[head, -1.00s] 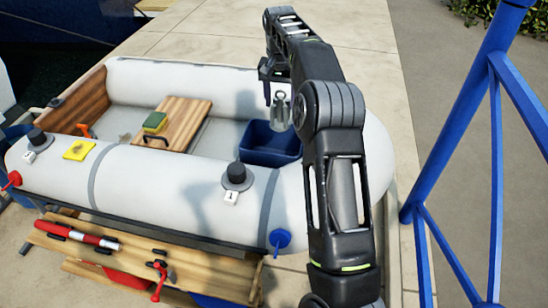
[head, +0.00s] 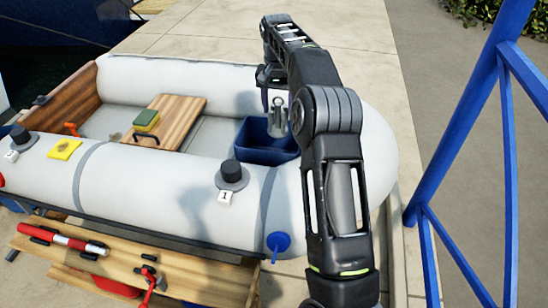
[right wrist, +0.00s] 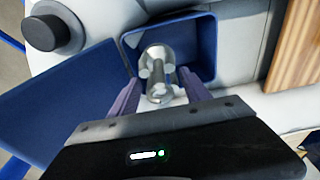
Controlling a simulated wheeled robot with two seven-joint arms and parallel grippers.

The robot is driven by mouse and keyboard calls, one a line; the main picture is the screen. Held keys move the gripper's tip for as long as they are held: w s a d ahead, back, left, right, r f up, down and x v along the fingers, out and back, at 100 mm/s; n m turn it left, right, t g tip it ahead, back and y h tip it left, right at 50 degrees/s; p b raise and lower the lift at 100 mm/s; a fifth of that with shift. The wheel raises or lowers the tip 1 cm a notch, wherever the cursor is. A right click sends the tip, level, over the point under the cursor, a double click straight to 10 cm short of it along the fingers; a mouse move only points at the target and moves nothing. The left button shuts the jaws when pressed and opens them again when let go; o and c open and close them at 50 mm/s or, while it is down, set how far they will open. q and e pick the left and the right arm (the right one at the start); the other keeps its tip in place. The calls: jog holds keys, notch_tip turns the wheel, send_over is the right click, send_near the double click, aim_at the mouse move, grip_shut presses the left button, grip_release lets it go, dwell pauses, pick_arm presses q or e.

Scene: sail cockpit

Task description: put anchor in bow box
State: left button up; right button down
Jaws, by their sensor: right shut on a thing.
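The anchor (head: 277,119) is a small grey metal piece. My right gripper (head: 270,103) is shut on it and holds it upright over the dark blue bow box (head: 262,156) in the dinghy's bow. Its lower end shows against the box opening; whether it touches the floor of the box I cannot tell. In the right wrist view the anchor (right wrist: 157,72) sits between the two purple fingers (right wrist: 158,97), with the blue box walls (right wrist: 205,40) around it. Part of the box is hidden by my arm in the head view. My left gripper is out of view.
The grey dinghy tube (head: 150,190) runs along the near side, with a black-knobbed fitting (head: 231,175) on it. A wooden seat (head: 178,125) carries a green-yellow sponge (head: 146,118). A wooden bench (head: 120,258) stands in front. A blue railing (head: 485,130) rises at right.

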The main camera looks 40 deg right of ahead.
aim_at(277, 123)
notch_tip(277, 123, down, 10)
jog(key=shift+f+b, duration=0.15)
jog(key=shift+b, duration=0.7)
jog(key=shift+f, duration=0.4)
notch_tip(277, 123, down, 6)
jog(key=shift+b, duration=0.35)
jog(key=shift+f, duration=0.1)
jog(key=c, duration=0.5)
grip_release()
jog(key=shift+f, duration=0.1)
jog(key=r, duration=0.4)
jog(key=r+p, duration=0.1)
jog(key=r, duration=0.3)
jog(key=s+a+r, duration=0.1)
jog(key=r, duration=0.3)
jog(key=shift+a+r, duration=0.1)
